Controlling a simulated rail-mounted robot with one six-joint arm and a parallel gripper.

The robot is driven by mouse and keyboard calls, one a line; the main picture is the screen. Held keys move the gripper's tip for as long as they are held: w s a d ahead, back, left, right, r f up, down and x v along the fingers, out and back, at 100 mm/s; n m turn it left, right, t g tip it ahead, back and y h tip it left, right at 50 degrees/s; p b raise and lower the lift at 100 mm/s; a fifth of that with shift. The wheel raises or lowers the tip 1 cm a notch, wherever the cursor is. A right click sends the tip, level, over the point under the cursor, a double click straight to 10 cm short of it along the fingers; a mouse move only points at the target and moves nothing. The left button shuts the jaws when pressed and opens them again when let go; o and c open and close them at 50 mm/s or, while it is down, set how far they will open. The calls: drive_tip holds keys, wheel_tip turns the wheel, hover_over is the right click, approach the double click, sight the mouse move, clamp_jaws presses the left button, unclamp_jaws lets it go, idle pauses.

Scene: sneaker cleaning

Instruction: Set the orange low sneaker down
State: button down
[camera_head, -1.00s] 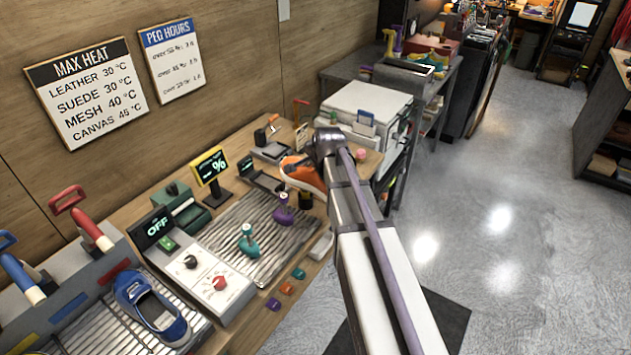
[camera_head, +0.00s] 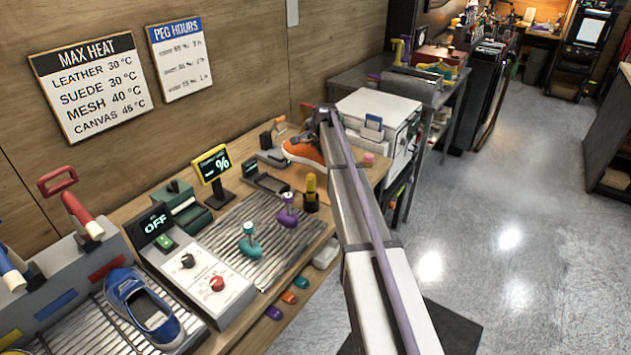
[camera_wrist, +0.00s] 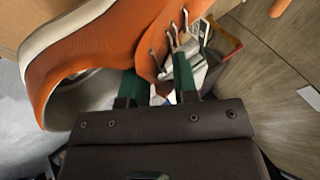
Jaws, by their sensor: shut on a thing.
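The orange low sneaker (camera_head: 303,150) shows at the far end of the workbench, partly hidden behind my arm. In the wrist view the sneaker (camera_wrist: 95,50) fills the upper left, with its pale sole edge and collar opening visible. My gripper (camera_wrist: 160,90) has its green fingers at the sneaker's upper beside the lace eyelets and is shut on it. In the head view the gripper itself is hidden behind my arm. I cannot tell whether the sole touches the bench top.
A blue sneaker (camera_head: 146,308) sits on a slatted rack at the lower left. Teal (camera_head: 249,242) and purple (camera_head: 287,212) pegs stand on a ribbed tray (camera_head: 225,235). A yellow-topped black bottle (camera_head: 311,192) stands near the sneaker. A white-topped cabinet (camera_head: 378,106) stands beyond the bench.

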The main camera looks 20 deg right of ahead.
sight(320, 151)
wheel_tip(320, 151, down, 10)
drive_tip(key=b, duration=0.8)
drive_tip(key=shift+b, duration=0.35)
drive_tip(key=shift+r, duration=0.35)
drive_tip(key=c, duration=0.9)
unclamp_jaws()
drive_tip(key=shift+o, duration=0.2)
drive_tip(key=shift+p, duration=0.35)
drive_tip(key=p+v, duration=0.9)
drive_tip(key=v, duration=0.3)
drive_tip(key=shift+r+p, duration=0.1)
drive_tip(key=shift+p, duration=0.3)
